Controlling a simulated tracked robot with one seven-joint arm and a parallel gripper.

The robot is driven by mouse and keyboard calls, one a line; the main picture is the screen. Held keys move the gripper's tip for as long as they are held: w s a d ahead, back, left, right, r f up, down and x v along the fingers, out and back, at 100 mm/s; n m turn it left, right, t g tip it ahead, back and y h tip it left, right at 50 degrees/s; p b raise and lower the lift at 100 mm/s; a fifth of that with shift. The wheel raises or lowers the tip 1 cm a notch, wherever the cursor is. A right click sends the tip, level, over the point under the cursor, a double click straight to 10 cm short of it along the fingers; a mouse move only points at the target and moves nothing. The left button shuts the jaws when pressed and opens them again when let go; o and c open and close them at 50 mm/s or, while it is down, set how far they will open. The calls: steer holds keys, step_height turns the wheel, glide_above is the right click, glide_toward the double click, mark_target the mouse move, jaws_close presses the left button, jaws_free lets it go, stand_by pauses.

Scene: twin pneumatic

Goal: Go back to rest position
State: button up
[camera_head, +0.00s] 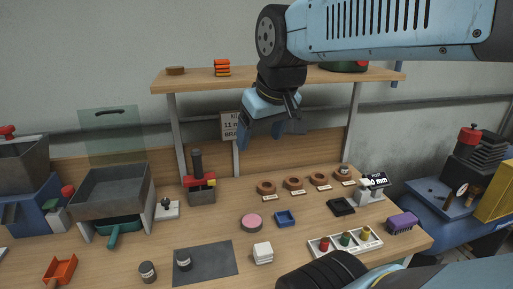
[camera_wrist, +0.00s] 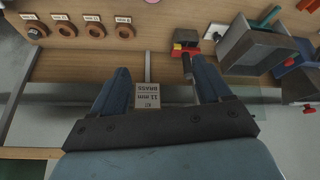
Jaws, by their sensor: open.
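My gripper (camera_head: 273,131) hangs from my blue arm in the head view, in the air above the back part of the workbench (camera_head: 225,213). Its two fingers are apart and nothing is between them. In the wrist view the gripper (camera_wrist: 160,85) also shows open and empty, with its blue fingers spread. A small sign (camera_wrist: 148,96) reading "11 mm BRASS" shows behind and between the fingers. The same sign (camera_head: 229,126) is on the wall, left of the gripper in the head view. No held object shows.
A wooden shelf (camera_head: 195,83) on posts spans behind my arm. Round brown holders (camera_head: 293,183) stand in a row on the bench. A black and red press (camera_head: 199,180), a grey hopper (camera_head: 112,190) and a white tray with coloured pegs (camera_head: 345,242) are also there. Bench front centre holds a dark mat (camera_head: 215,264).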

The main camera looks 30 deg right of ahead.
steer(key=shift+s+f+m, duration=0.3)
steer(key=shift+s+f, duration=0.15)
steer(key=shift+f, duration=0.25)
steer(key=shift+s+f+m, duration=0.3)
steer(key=shift+s+f, duration=0.1)
steer(key=shift+f, duration=0.3)
